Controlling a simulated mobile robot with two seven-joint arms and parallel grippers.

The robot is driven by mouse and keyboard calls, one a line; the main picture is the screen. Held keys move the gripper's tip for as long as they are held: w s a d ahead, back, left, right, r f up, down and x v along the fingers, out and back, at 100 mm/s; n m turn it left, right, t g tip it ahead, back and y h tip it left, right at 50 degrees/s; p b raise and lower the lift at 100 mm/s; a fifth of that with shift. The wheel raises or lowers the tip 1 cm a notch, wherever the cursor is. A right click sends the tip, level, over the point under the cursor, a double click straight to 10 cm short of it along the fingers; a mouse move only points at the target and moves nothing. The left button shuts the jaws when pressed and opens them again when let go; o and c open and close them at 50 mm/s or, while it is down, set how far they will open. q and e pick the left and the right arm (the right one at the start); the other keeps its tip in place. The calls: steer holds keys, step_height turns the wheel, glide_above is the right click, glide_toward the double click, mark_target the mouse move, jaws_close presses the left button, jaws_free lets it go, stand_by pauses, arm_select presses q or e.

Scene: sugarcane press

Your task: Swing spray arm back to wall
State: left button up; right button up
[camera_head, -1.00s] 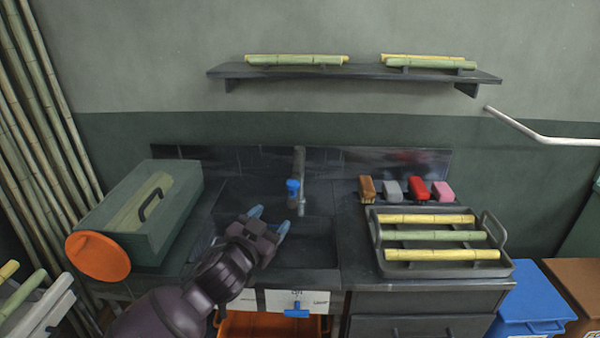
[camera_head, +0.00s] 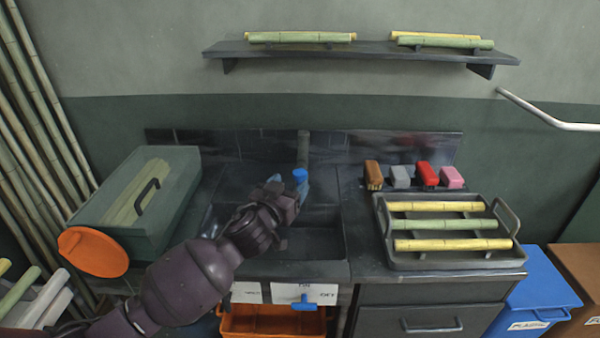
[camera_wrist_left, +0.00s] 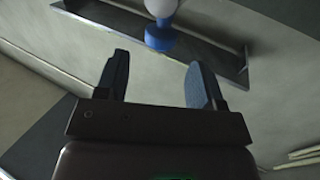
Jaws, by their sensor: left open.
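The spray arm stands at the back of the sink as a grey upright pipe (camera_head: 303,146) with a blue head (camera_head: 300,175). My left gripper (camera_head: 289,187) is over the sink, just in front of the blue head, and partly hides the pipe's lower part. In the left wrist view the blue head (camera_wrist_left: 160,39), with a pale part above it, is beyond the open fingertips (camera_wrist_left: 158,68), roughly centred between them. Nothing is held. Whether the fingers touch the spray arm cannot be told. My right gripper is not in view.
The sink basin (camera_head: 318,243) lies under my left arm. A shelf (camera_head: 360,51) with cane crosses the wall above.

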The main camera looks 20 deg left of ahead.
mark_target(296, 176)
arm_select(q)
steer(key=shift+w+d, duration=0.2)
steer(key=shift+w, duration=1.4)
steer(key=shift+w+d, duration=0.2)
steer(key=shift+w, duration=1.35)
steer(key=shift+a, duration=0.1)
jaws_close()
